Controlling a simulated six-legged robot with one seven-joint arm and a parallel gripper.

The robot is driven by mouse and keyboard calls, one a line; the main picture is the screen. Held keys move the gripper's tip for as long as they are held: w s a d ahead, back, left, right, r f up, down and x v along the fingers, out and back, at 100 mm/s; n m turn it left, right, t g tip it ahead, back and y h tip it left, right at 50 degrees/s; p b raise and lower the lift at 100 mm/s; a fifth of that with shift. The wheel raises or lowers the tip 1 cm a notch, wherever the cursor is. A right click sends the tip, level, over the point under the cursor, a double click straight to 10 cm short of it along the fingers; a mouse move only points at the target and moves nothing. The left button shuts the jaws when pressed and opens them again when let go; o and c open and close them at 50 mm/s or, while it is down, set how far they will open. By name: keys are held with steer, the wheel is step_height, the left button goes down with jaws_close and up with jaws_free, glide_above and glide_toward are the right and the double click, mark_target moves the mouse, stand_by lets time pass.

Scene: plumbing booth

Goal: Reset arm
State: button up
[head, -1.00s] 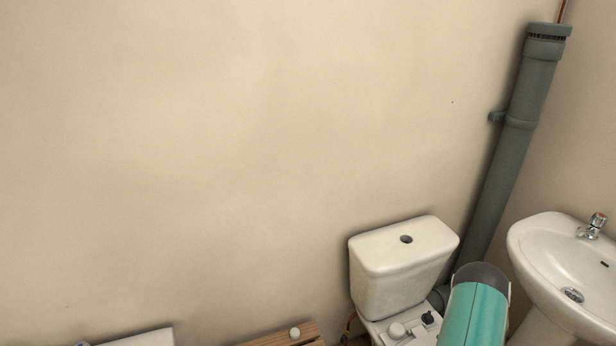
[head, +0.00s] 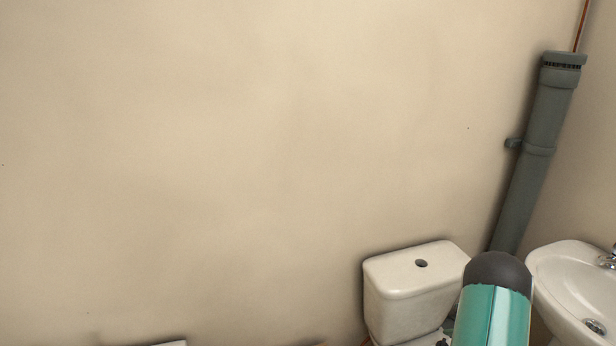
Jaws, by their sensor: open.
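My gripper is not in view. A teal part with a dark grey rounded end stands at the lower right of the head view, in front of the toilet and the basin; it looks like a link of my own arm. It hides part of the toilet's right side and the lower end of the grey pipe. I see nothing held.
A white toilet cistern (head: 415,285) stands against the beige wall (head: 220,150). A white basin (head: 570,285) with a chrome tap (head: 608,260) is at the right edge. A grey waste pipe (head: 533,165) runs up the corner. The wall at left and middle is bare.

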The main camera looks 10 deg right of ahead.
steer(key=w+a+r+m+t+h, duration=0.1)
steer(key=w+a+r+h, duration=0.15)
steer(key=r, duration=0.65)
steer(key=w+a+r+m+t+h, duration=0.1)
steer(key=w+a+r+m, duration=0.15)
steer(key=r, duration=0.65)
steer(key=w+a+r+m+t+h, duration=0.1)
steer(key=w+a+r+h, duration=0.15)
steer(key=r, duration=0.65)
steer(key=s+a+r+m, duration=0.2)
steer(key=s+a+r, duration=0.2)
steer(key=a+r, duration=0.35)
steer(key=s+a+r+m+g, duration=0.1)
steer(key=s+a+r, duration=0.2)
steer(key=s+a, duration=0.3)
steer(key=s+a+r+m+g, duration=0.1)
steer(key=s+a+r, duration=0.35)
steer(key=a, duration=0.35)
steer(key=s+a+f+g+y, duration=0.2)
steer(key=s+a+y, duration=0.3)
steer(key=s+a, duration=1.1)
steer(key=shift+s+a+f, duration=0.15)
steer(key=shift+s+f, duration=0.5)
steer(key=shift+s, duration=0.1)
